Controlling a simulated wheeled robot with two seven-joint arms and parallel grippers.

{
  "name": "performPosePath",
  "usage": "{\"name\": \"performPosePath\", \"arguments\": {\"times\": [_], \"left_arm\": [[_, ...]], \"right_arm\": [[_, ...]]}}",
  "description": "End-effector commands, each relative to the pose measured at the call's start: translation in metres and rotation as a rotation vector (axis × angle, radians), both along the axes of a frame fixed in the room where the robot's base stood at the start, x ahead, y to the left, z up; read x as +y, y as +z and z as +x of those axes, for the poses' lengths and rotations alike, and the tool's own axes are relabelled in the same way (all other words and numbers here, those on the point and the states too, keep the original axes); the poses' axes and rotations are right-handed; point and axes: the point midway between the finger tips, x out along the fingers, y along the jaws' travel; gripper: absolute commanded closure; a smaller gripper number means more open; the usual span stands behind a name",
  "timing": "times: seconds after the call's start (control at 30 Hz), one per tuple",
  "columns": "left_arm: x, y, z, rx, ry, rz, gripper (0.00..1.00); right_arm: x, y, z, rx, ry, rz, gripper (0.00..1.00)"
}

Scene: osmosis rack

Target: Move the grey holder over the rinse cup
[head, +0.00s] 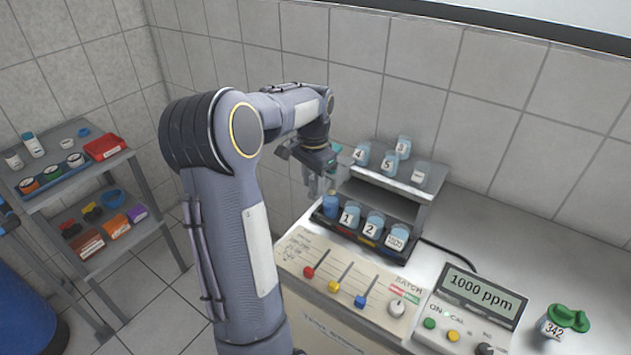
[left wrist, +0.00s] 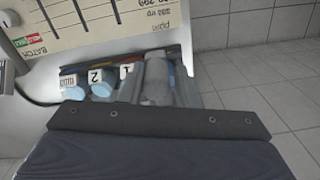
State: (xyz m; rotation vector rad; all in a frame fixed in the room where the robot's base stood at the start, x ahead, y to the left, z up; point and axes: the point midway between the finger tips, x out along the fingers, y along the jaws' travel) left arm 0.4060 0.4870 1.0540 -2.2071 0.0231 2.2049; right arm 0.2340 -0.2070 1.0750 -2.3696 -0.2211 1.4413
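My left gripper (head: 322,178) hangs at the left end of the rack, above a blue cup (head: 331,206), which I take to be the rinse cup. In the left wrist view the gripper (left wrist: 158,88) has its two grey fingers on either side of a grey rounded piece, which looks like the grey holder (left wrist: 156,86). The fingers appear closed on it, though the contact is partly hidden. Blue shows just behind the holder and beside a finger. In the head view the holder is too small to make out clearly. My right gripper is not in view.
The two-tier rack (head: 400,192) holds numbered jars, with jar 1 (head: 348,217) and jar 2 (head: 373,225) close right of the cup. A switch panel (head: 340,277) and a 1000 ppm meter (head: 475,300) lie in front. A green-topped jar (head: 560,322) stands at right.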

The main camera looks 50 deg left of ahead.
Motion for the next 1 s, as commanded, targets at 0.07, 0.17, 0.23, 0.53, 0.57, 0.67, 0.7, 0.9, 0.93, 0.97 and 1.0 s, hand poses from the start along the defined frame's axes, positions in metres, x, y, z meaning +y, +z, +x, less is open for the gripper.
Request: {"name": "performPosePath", "arguments": {"times": [0.07, 0.17, 0.23, 0.53, 0.57, 0.67, 0.7, 0.9, 0.93, 0.97, 1.0], "left_arm": [[0.001, 0.001, 0.000, -0.001, 0.003, 0.003, 0.62], [0.001, 0.001, 0.000, 0.000, 0.002, 0.001, 0.55], [0.000, 0.000, 0.000, 0.000, 0.002, 0.000, 0.55], [0.000, 0.014, 0.001, -0.003, 0.001, 0.001, 0.55], [0.000, 0.018, 0.000, -0.002, 0.001, 0.000, 0.55], [0.000, 0.036, 0.001, -0.004, 0.001, 0.001, 0.55], [0.000, 0.043, 0.001, -0.004, 0.002, 0.002, 0.55], [0.000, 0.071, 0.000, -0.002, 0.002, 0.001, 0.55], [0.000, 0.073, 0.000, -0.002, 0.002, 0.001, 0.55], [0.000, 0.075, 0.000, -0.002, 0.002, 0.001, 0.55], [0.000, 0.077, 0.000, -0.001, 0.002, 0.000, 0.55]], "right_arm": [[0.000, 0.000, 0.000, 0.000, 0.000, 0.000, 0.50], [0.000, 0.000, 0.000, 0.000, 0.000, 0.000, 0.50], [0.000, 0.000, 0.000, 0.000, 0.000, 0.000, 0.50], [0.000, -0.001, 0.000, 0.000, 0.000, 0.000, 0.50], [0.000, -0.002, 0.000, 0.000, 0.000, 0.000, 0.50], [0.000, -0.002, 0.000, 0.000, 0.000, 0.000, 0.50], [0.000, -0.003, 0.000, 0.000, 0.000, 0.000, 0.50], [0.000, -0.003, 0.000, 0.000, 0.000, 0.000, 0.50], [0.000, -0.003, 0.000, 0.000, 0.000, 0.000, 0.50], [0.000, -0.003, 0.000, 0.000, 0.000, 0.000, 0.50], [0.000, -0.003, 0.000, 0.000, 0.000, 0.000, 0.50]]}}
